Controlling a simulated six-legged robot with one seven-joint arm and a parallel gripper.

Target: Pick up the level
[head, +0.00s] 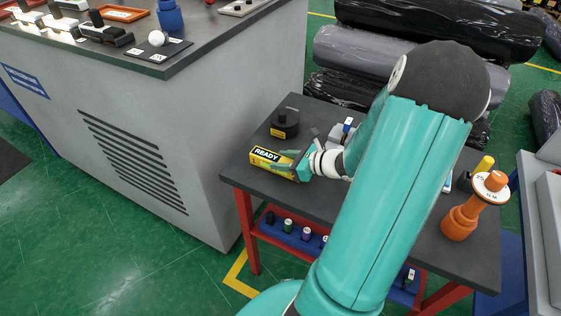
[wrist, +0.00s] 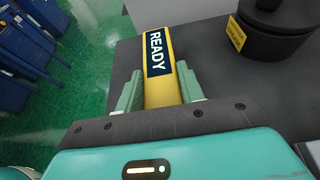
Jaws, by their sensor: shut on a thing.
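The level is a yellow bar with a dark label reading READY, near the left edge of the dark-topped table in the head view (head: 258,164). In the wrist view the level (wrist: 160,92) points away from my gripper, between the two green fingers. My gripper (head: 287,166) is shut on its near end, and its fingers also show in the wrist view (wrist: 161,90). I cannot tell whether the level touches the tabletop. My arm hides part of the table in the head view.
A black round object with a yellow tag (head: 285,123) stands close behind the level. An orange tool (head: 462,218) and a yellow-capped item (head: 483,165) stand on the table's right side. A grey cabinet (head: 215,150) is to the left. Wrapped rolls (head: 365,50) lie behind.

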